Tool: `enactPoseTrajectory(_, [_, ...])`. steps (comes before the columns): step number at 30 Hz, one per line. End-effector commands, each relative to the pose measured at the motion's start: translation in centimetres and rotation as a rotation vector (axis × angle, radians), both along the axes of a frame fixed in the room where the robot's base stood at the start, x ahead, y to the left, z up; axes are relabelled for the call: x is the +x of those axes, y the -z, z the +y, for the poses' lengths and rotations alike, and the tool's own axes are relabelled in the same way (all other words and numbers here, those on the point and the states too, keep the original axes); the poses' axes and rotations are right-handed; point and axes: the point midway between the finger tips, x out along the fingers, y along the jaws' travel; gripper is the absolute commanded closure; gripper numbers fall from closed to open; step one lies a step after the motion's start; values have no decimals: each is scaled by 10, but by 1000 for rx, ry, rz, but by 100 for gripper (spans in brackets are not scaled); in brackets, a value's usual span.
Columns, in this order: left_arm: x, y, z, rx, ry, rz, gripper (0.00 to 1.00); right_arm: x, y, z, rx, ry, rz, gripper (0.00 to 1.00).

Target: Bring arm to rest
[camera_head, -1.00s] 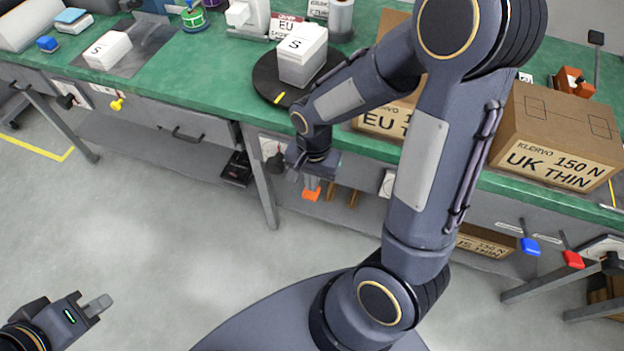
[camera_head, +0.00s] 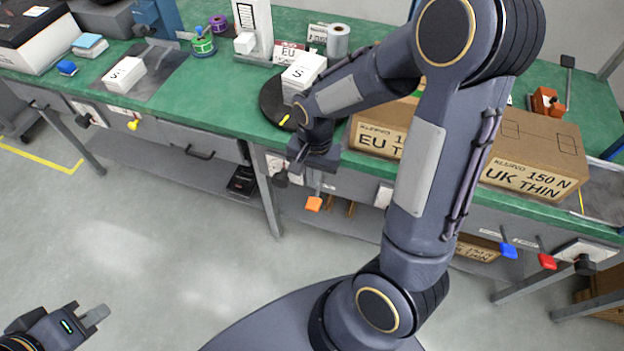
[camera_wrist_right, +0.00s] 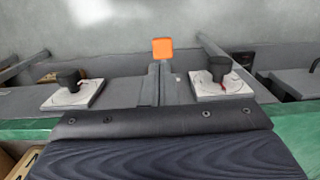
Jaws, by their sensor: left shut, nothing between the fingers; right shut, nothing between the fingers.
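My right arm crosses the middle of the head view. Its gripper (camera_head: 317,170) is by the front edge of the green bench (camera_head: 230,110), pointing down. In the right wrist view its grey fingers (camera_wrist_right: 158,68) are together with nothing between them. An orange paddle (camera_head: 313,204) shows just below the gripper in the head view, and beyond the fingertips in the right wrist view (camera_wrist_right: 162,48). I cannot tell how far apart they are. My left gripper (camera_head: 95,316) is at the lower left over the floor, shut and empty.
A stack of white boxes (camera_head: 304,72) stands on a black disc behind my right gripper. Brown cartons (camera_head: 535,155) stand on the bench at right. Blue (camera_head: 508,250) and red (camera_head: 547,261) paddles hang along the front. The floor (camera_head: 170,240) between my grippers is clear.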

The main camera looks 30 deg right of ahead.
Motion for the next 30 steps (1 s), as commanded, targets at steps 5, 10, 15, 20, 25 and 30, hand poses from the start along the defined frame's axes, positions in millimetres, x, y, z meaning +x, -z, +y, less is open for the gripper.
enactPoseTrajectory(5, [0, -2, 0, 0, 0, 0, 100, 1, -3, -1, 0, 0, 0, 100])
enactPoseTrajectory(10, [0, -2, 0, 0, 0, 1, 100, 1, -3, -1, 0, 0, 0, 100])
enactPoseTrajectory(15, [0, -2, 0, 0, 0, 1, 100, 1, -3, -1, 0, 0, 0, 100])
enactPoseTrajectory(20, [0, -2, 0, 0, 0, 1, 100, -2, -9, -1, 14, -12, -15, 100])
enactPoseTrajectory(25, [0, -2, 0, 0, 0, 1, 100, -20, -50, 1, 91, -104, -120, 100])
enactPoseTrajectory(30, [0, -2, 0, 0, 0, 1, 100, -57, -100, 8, 164, -283, -301, 100])
